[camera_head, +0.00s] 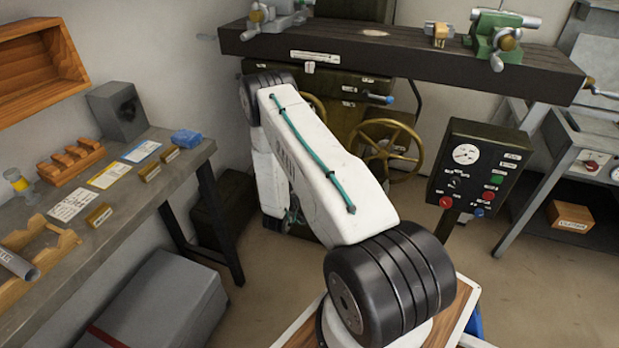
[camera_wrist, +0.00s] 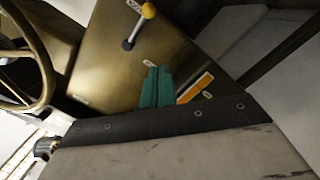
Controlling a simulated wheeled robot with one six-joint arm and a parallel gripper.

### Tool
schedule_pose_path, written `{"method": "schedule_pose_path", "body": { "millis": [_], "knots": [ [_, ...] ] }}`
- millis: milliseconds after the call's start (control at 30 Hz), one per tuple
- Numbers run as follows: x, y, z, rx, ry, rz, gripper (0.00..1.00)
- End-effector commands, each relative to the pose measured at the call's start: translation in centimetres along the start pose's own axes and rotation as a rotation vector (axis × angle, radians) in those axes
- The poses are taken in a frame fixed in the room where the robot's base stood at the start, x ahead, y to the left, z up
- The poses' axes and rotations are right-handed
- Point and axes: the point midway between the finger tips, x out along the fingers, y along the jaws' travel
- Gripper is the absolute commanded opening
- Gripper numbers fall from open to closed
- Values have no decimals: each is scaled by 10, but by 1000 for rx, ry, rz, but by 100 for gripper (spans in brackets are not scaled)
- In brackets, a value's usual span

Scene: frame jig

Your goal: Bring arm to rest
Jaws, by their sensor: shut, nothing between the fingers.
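My white arm, with dark joints and a teal cable, rises from its base and folds back down at the left in the head view. My gripper is mostly hidden behind the arm there. In the wrist view, my gripper (camera_wrist: 157,88) shows as two teal fingers side by side beyond a scuffed pale body with a dark riveted edge. The fingers are shut and nothing shows between them. They point towards a brownish machine panel (camera_wrist: 110,62); whether they touch it I cannot tell.
A brass handwheel (camera_head: 388,146) and a dark control box (camera_head: 478,170) stand right of the arm. A heavy dark beam (camera_head: 400,55) carries a green vise (camera_head: 497,35). A workbench (camera_head: 135,208) is at left, with a grey chest (camera_head: 165,300) below. Floor shows at right.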

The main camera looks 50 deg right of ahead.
Motion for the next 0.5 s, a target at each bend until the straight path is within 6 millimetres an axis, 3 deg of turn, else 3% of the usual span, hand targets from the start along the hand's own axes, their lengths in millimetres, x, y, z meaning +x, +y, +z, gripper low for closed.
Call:
{"method": "schedule_pose_path", "body": {
  "millis": [133,400,500],
  "knots": [
    [-10,0,0,0,1,0,0],
    [-12,0,-1,9,1,-1,0],
    [-12,-11,8,45,-40,-51,0]
  ]
}}
